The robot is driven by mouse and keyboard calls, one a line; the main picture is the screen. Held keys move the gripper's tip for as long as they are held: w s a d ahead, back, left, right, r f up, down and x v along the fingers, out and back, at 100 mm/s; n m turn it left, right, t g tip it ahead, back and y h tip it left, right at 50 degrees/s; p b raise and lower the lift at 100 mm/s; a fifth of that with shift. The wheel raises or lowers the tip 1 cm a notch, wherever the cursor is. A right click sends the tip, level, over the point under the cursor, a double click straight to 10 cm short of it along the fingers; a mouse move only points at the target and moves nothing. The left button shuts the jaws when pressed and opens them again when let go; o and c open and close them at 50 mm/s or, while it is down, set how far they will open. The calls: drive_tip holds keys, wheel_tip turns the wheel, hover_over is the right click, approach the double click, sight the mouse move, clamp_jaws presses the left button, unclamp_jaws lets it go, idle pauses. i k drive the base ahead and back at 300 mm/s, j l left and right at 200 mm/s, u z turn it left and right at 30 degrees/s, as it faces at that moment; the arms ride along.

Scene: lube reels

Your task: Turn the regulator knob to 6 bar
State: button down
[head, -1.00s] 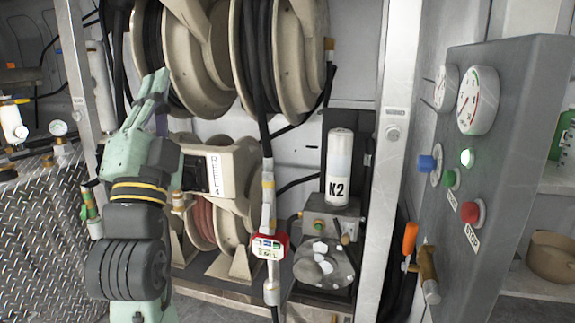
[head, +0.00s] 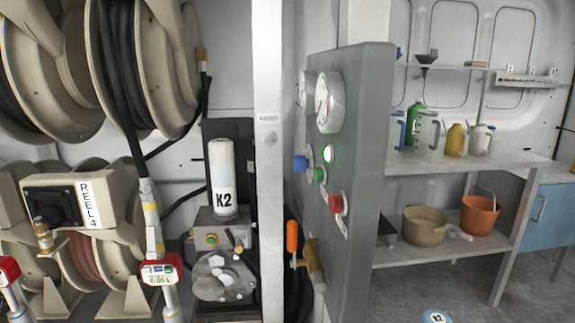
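A grey control panel (head: 358,200) stands at the centre of the head view, its face seen at a steep slant. A blue knob (head: 300,163) sticks out on the left of its face; I cannot tell for sure that it is the regulator knob. White round gauges sit above it, the nearer and larger one (head: 329,102) with a needle and a red mark. Its reading is too small to tell. My gripper and arm are not in view.
Orange (head: 292,236) and brass (head: 315,265) handles jut out below. A pale post (head: 268,180) stands left of the panel; shelves (head: 455,160) fill the right.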

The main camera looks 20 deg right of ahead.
sight(300, 164)
drive_tip(key=i+j+z, duration=0.15)
drive_tip(key=z, duration=0.2)
drive_tip(key=i+j+z, duration=0.1)
drive_tip(key=j+z, duration=0.25)
drive_tip(key=i+j+z, duration=0.1)
drive_tip(key=j+z, duration=0.25)
drive_tip(key=i+j, duration=0.1)
drive_tip(key=j, duration=0.3)
drive_tip(key=i+j+z, duration=0.1)
drive_tip(key=j, duration=0.3)
drive_tip(key=i+j, duration=0.15)
drive_tip(key=j, duration=0.25)
